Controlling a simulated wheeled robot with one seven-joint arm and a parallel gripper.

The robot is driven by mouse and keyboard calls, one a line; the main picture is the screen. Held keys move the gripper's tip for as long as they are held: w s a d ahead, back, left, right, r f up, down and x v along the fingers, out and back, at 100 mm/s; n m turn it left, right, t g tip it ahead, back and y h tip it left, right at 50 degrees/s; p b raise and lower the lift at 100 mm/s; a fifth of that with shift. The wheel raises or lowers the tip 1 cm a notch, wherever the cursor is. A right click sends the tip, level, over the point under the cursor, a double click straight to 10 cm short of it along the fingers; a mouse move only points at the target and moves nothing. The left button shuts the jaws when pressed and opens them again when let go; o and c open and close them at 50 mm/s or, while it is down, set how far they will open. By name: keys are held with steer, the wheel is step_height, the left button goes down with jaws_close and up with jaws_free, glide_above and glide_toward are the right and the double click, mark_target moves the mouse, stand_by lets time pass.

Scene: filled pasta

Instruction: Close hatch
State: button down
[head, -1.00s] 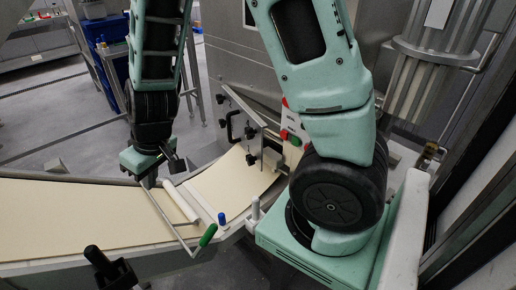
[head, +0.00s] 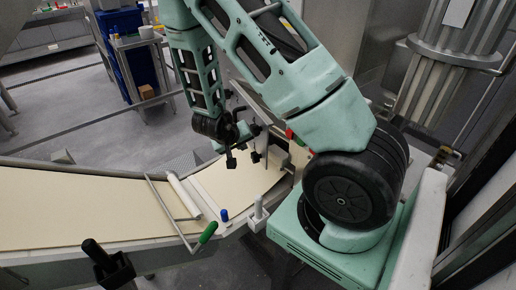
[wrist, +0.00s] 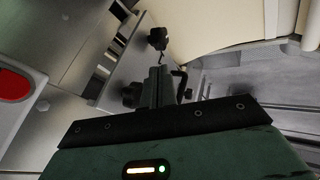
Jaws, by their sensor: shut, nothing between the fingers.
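The hatch looks to be the grey metal plate (wrist: 128,62) with black knobs (wrist: 157,38) and a black handle (wrist: 181,84), seen close up in the wrist view. In the head view my gripper (head: 232,161) hangs beside the plate, above the belt's far edge. I cannot tell whether it touches the hatch.
The pale dough belt (head: 80,210) runs across the front, with a white roller (head: 184,196) and a green-handled bar (head: 207,233) over it. A red button (wrist: 14,84) sits on a panel beside the hatch. Open floor (head: 130,130) lies behind the belt.

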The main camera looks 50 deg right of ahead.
mark_target(265, 143)
steer(key=shift+s+d+f+p, duration=0.2)
steer(key=shift+d+f, duration=0.5)
steer(key=shift+d, duration=0.4)
steer(key=shift+s+d+f+p, duration=0.2)
steer(key=shift+d+f, duration=0.55)
steer(key=shift+d, duration=0.4)
steer(key=shift+s+d+f+p, duration=0.1)
steer(key=shift+s+d+f, duration=0.1)
steer(key=shift+d+f, duration=0.7)
steer(key=shift+d+r, duration=0.2)
steer(key=shift+s+d, duration=0.2)
steer(key=shift+d, duration=0.1)
steer(key=shift+s+d+b, duration=0.25)
steer(key=shift+s+d, duration=0.1)
steer(key=shift+d, duration=0.25)
steer(key=shift+s+d+b, duration=0.25)
steer(key=shift+s+d, duration=0.05)
steer(key=shift+d, duration=0.25)
steer(key=shift+a, duration=0.1)
